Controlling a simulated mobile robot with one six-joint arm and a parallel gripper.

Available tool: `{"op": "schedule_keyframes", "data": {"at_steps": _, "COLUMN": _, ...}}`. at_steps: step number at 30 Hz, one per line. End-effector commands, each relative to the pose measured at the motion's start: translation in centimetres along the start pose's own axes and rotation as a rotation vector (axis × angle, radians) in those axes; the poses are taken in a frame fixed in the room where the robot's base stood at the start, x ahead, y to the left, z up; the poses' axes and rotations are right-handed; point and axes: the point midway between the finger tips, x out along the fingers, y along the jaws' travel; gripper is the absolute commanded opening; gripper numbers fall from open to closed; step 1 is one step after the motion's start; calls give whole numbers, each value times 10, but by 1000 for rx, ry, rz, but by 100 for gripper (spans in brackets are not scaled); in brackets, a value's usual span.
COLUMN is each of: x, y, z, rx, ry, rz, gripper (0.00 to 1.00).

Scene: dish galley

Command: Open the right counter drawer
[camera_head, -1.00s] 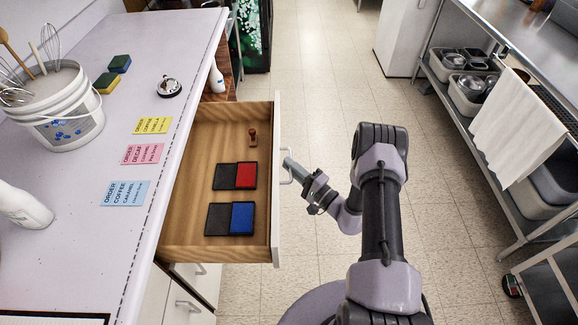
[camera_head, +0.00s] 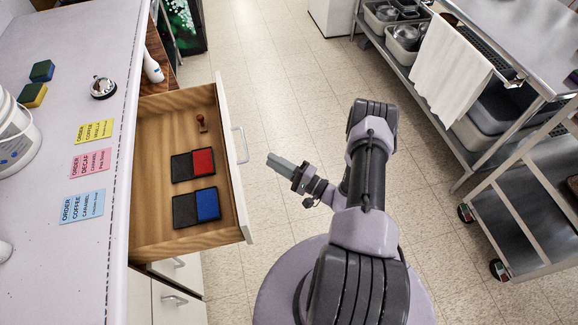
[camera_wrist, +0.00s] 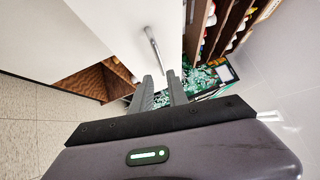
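The drawer (camera_head: 140,240) under the counter stands pulled well out, with its wooden inside in full view. It holds a red ink pad (camera_head: 203,162), a blue ink pad (camera_head: 207,204) and a small wooden stamp (camera_head: 201,122). Its white front bears a bar handle (camera_head: 241,145), which also shows in the wrist view (camera_wrist: 155,48). My gripper (camera_head: 272,162) is to the right of the handle, apart from it. In the wrist view, my gripper's two fingers (camera_wrist: 160,80) have a narrow gap with nothing between them.
The counter (camera_head: 75,255) on the left carries order cards (camera_head: 90,163), sponges (camera_head: 32,95), a bell (camera_head: 103,88) and a white bucket (camera_head: 15,145). A steel shelf unit (camera_head: 465,165) and a cart (camera_head: 520,230) stand on the right. Floor (camera_head: 285,80) is clear between them.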

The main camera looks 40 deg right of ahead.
Motion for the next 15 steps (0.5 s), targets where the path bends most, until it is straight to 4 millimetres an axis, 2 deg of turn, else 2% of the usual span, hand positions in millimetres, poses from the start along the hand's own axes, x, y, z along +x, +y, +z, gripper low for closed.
{"op": "schedule_keyframes", "data": {"at_steps": 3, "x": -31, "y": -2, "z": -1, "rx": 0, "ry": 6, "rz": -1, "gripper": 20}}
{"op": "schedule_keyframes", "data": {"at_steps": 6, "x": -48, "y": -1, "z": -1, "rx": 0, "ry": 3, "rz": -1, "gripper": 20}}
{"op": "schedule_keyframes", "data": {"at_steps": 10, "x": -57, "y": 0, "z": 0, "rx": 0, "ry": 0, "rz": 0, "gripper": 20}}
{"op": "schedule_keyframes", "data": {"at_steps": 15, "x": -58, "y": 0, "z": 0, "rx": -1, "ry": -1, "rz": 0, "gripper": 20}}
